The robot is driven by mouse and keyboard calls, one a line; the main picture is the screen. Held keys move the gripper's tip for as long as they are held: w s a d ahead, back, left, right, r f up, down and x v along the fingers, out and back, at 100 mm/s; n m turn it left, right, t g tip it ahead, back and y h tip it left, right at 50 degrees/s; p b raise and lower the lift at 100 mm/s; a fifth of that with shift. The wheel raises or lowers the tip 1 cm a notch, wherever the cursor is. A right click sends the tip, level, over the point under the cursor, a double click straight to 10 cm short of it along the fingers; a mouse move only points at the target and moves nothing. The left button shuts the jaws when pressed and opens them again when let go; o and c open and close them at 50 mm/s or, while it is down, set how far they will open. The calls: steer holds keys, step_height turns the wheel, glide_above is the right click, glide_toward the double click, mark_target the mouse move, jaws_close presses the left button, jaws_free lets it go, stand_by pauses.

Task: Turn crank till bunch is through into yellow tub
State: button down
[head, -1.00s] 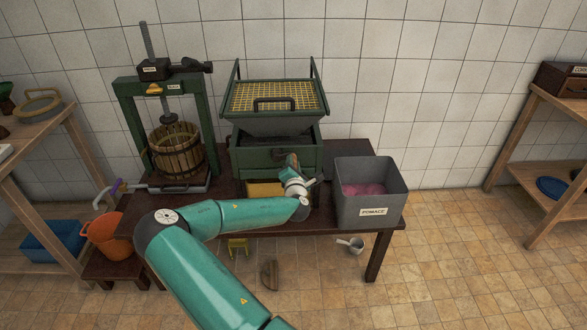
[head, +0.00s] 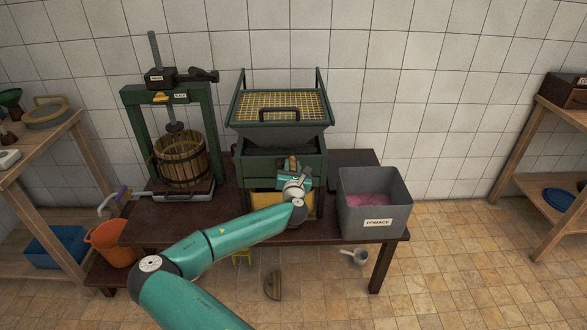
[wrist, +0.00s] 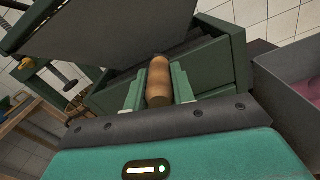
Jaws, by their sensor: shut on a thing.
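The green crusher (head: 281,150) stands on the dark table, its hopper on top covered by a yellow grid (head: 277,104). My gripper (head: 291,168) is at the crusher's front. The crank's arm is hidden. The yellow tub (head: 262,203) sits under the crusher, partly behind my arm; its inside is hidden. No grape bunch can be made out in the hopper.
A grey POMACE bin (head: 374,207) with pinkish contents stands close to the right of my gripper. A press with a wooden basket (head: 181,160) stands at the left. An orange bucket (head: 112,242) is at the table's left end. A scoop (head: 354,257) lies on the floor.

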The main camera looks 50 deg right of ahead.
steer(key=shift+w+a, duration=0.1)
steer(key=shift+w, duration=0.05)
steer(key=c, duration=1.2)
jaws_free()
steer(key=shift+o, duration=0.2)
steer(key=v, duration=1.4)
